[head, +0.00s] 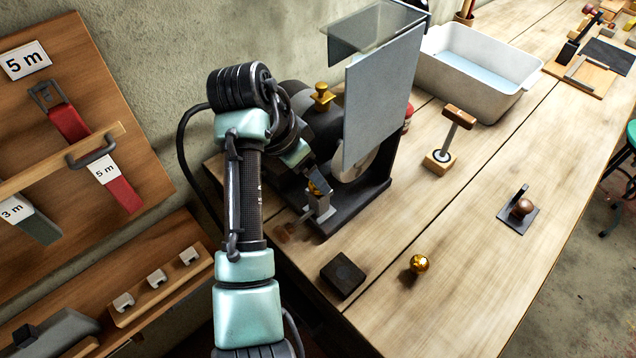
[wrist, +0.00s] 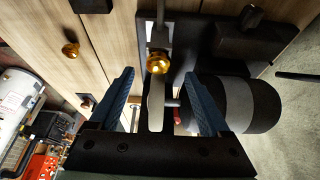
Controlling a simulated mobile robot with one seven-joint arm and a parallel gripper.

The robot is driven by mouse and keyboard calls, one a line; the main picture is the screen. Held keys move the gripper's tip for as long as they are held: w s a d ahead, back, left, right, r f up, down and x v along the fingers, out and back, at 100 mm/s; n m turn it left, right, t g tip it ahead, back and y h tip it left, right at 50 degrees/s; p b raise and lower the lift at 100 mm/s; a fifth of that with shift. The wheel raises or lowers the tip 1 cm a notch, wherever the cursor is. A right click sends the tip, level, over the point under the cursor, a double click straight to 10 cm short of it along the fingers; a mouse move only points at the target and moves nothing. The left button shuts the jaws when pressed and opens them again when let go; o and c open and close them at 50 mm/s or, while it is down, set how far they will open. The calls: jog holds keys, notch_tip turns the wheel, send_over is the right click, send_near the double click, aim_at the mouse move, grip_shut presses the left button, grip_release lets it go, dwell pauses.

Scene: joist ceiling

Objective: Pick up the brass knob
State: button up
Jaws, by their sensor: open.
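Three brass things show in the head view. A round brass knob (head: 419,264) lies on the bench in front of the bench grinder (head: 345,210). A second brass knob (head: 322,93) stands on top of the grinder's dark housing. A third brass piece (head: 318,187) sits at the grey bracket, partly hidden by my arm. In the wrist view my gripper (wrist: 159,76) is open and empty. A brass knob (wrist: 157,63) appears between and just beyond its fingertips, in front of the grinder's bracket. Another brass knob (wrist: 71,50) lies on the wood to the left, outside the fingers.
A flat grey guard (head: 382,100) and a clear shield (head: 370,27) rise close to my arm. A dark block (head: 343,273) lies near the bench's front edge. A wooden-handled stamp (head: 440,160), a dark plate with a round knob (head: 518,212) and a white tub (head: 500,85) stand to the right.

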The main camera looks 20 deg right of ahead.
jog(key=x, duration=0.4)
jog(key=shift+s+d+p, duration=0.1)
jog(key=shift+s+p, duration=0.05)
jog(key=shift+p, duration=0.25)
grip_shut()
